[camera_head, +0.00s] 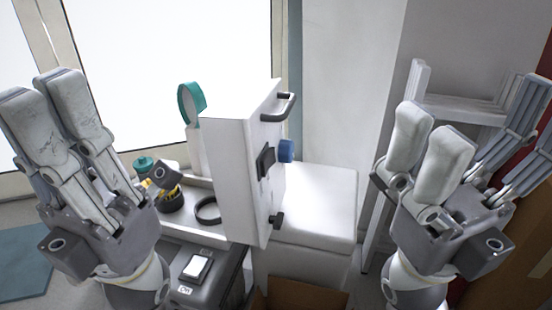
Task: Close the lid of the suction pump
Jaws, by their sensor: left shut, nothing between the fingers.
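The suction pump has a white lid (236,165) that stands open, roughly upright, in the middle of the head view. The pump's grey base (213,285) lies below and left of the lid, with a pale tray (190,228) holding fittings. My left gripper (45,98) is shut and empty, left of the pump and apart from the lid. My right gripper (484,108) is open and empty, well right of the lid. The lower pump is partly out of view.
A white cabinet (320,205) stands just right of the lid. An open cardboard box (305,294) is at the bottom. A white rack (455,108) stands behind my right gripper. A teal round part (190,104) rises behind the lid. Free space lies between the lid and my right gripper.

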